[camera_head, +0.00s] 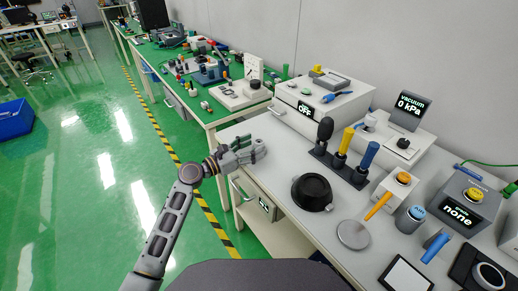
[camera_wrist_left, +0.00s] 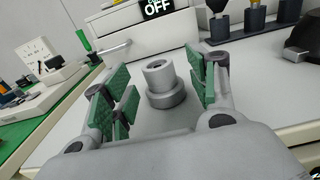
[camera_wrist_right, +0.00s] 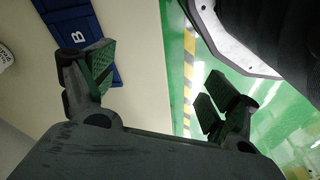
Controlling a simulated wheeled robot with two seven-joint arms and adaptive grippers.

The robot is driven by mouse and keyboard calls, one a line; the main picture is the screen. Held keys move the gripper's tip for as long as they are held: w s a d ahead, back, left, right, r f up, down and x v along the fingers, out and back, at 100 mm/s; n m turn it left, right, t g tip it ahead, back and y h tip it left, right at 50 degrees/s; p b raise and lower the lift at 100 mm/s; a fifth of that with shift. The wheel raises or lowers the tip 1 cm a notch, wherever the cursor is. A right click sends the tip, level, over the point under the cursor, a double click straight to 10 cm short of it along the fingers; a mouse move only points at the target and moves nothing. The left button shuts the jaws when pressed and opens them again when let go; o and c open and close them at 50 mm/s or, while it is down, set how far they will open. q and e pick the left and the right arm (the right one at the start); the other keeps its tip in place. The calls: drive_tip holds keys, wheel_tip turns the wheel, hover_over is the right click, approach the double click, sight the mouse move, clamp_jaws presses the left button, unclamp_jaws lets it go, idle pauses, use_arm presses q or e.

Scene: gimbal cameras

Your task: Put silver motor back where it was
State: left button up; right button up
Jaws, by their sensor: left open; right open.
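A silver stepped cylinder (camera_wrist_left: 163,84), which looks like the silver motor, stands upright on the white bench top in the left wrist view. My left gripper (camera_wrist_left: 158,95) is open, with its green-padded fingers on either side of it and visible gaps between. In the head view the left gripper (camera_head: 248,152) is at the near left edge of the white bench (camera_head: 285,205); the motor is hard to make out there. My right gripper (camera_wrist_right: 165,92) is open and empty in the right wrist view and is not in the head view.
A white box reading OFF (camera_head: 318,105) stands behind the left gripper. A tool stand (camera_head: 340,165), a black round dish (camera_head: 311,191) and a silver disc (camera_head: 353,234) are to the right.

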sight(255, 144)
use_arm(q)
drive_tip(key=shift+x, duration=0.95)
drive_tip(key=shift+w+d+r, duration=0.1)
drive_tip(key=shift+w+d, duration=0.15)
drive_tip(key=shift+w, duration=0.05)
drive_tip(key=shift+w+d, duration=0.25)
drive_tip(key=shift+d, duration=0.1)
use_arm(e)
drive_tip(key=shift+a+r, duration=0.15)
drive_tip(key=shift+r, duration=0.6)
drive_tip(key=shift+a+r, duration=0.15)
drive_tip(key=shift+r, duration=0.6)
use_arm(q)
drive_tip(key=shift+c, duration=0.2)
use_arm(e)
drive_tip(key=shift+s+f, duration=0.15)
drive_tip(key=shift+f, duration=0.05)
use_arm(q)
drive_tip(key=c, duration=1)
drive_tip(key=shift+r, duration=0.2)
use_arm(e)
drive_tip(key=shift+w+r, duration=0.2)
drive_tip(key=shift+w, duration=0.2)
